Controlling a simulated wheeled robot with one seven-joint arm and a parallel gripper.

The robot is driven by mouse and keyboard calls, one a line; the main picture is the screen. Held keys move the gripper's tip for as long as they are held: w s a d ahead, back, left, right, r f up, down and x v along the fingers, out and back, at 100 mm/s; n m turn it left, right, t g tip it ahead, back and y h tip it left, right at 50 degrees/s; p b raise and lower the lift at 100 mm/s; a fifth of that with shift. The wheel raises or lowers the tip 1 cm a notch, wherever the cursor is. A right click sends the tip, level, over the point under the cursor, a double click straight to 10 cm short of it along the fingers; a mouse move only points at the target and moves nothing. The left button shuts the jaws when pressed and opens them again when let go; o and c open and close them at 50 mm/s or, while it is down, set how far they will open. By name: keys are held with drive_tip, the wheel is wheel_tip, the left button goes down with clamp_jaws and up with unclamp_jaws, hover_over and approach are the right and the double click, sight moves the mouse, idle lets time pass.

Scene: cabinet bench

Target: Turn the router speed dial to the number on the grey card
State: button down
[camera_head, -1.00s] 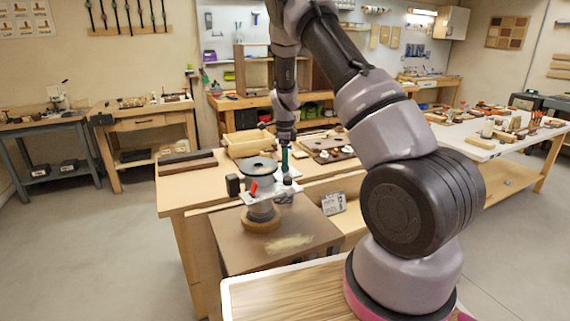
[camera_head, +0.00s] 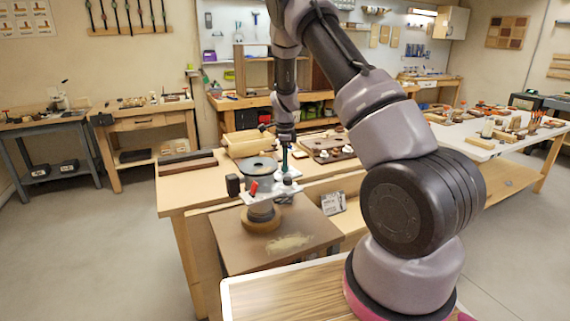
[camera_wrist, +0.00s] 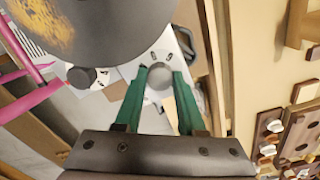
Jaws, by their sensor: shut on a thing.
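The router (camera_head: 261,168) stands on the brown board of the bench, with a dark round top, a red lever and a white plate (camera_head: 284,187) at its side. The speed dial (camera_wrist: 159,76) is a small grey round knob on that white plate, with small dark marks around it, too small to read. My gripper (camera_wrist: 159,73) has its green fingers shut on the dial, one on each side; it also shows in the head view (camera_head: 285,165), pointing down. The grey card (camera_head: 333,203) stands on the bench right of the router; its number is not legible.
A black knob (camera_wrist: 81,77) sits left of the dial and the router's large dark body (camera_wrist: 110,25) is close by in the wrist view. A wooden box (camera_head: 249,143) and a board with fittings (camera_head: 327,147) stand behind.

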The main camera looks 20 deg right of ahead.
drive_tip(key=n, duration=1.7)
drive_tip(key=shift+n, duration=0.3)
drive_tip(key=n, duration=1.1)
drive_tip(key=shift+n, duration=0.3)
